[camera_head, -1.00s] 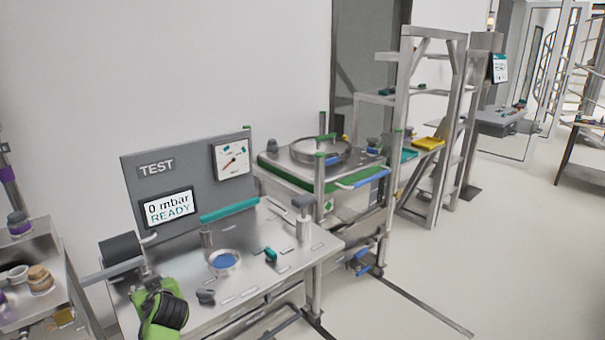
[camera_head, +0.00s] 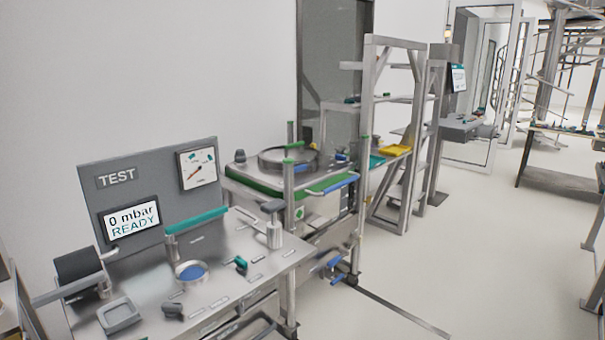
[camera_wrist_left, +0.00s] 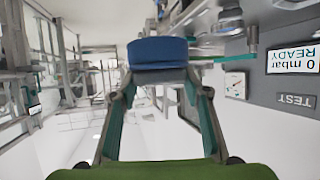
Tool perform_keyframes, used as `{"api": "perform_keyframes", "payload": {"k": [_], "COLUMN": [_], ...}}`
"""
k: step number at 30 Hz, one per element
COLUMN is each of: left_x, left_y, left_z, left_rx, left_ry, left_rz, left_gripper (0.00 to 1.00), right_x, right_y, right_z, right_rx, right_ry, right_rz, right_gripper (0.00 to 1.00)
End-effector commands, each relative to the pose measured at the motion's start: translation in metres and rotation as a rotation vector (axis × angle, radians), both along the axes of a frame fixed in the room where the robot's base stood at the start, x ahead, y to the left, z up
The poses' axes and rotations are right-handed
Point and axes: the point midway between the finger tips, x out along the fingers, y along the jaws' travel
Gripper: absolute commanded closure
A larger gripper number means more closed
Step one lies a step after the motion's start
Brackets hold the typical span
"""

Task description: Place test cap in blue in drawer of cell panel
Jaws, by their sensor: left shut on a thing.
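A blue round cap (camera_wrist_left: 158,52) shows in the left wrist view, held at the fingertips of my left gripper (camera_wrist_left: 160,76). The gripper is shut on it, with a finger at each side, and the wrist picture is upside down. My left gripper is not in the head view. A grey TEST panel (camera_head: 150,184) stands at the back of the steel bench, with a gauge and a screen reading "0 mbar READY". It also shows inverted in the wrist view (camera_wrist_left: 262,95). I cannot make out an open drawer. My right gripper is not in view.
The steel bench (camera_head: 240,290) bears a round metal ring with a blue inside (camera_head: 191,272), a shallow grey tray (camera_head: 120,315) and a teal bar (camera_head: 196,220). A green-edged vessel station (camera_head: 250,185) and a metal ladder frame (camera_head: 375,130) stand beyond. Floor at right is clear.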

Motion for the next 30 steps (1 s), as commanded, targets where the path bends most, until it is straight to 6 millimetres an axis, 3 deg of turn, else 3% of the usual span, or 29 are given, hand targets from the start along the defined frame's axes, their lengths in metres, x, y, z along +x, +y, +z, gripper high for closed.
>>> {"api": "perform_keyframes", "payload": {"k": [3,6,11,16,30], "left_x": [-0.036,-0.065,-0.096,-0.106,-0.106], "left_y": [-0.044,-0.076,-0.106,-0.116,-0.115], "left_z": [0.008,0.018,0.029,0.034,0.033], "left_rx": [0.007,0.005,0.002,-0.004,0.0], "left_ry": [0.003,0.003,0.002,-0.001,0.003], "left_rz": [-0.196,-0.337,-0.47,-0.513,-0.512], "left_gripper": [0.79,0.79,0.79,0.79,0.79], "right_x": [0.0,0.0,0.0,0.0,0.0], "right_y": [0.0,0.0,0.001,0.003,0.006], "right_z": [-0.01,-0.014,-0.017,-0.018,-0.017], "right_rx": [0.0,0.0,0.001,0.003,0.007], "right_ry": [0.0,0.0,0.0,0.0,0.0], "right_rz": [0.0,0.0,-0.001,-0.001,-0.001], "right_gripper": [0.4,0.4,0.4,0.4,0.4]}}
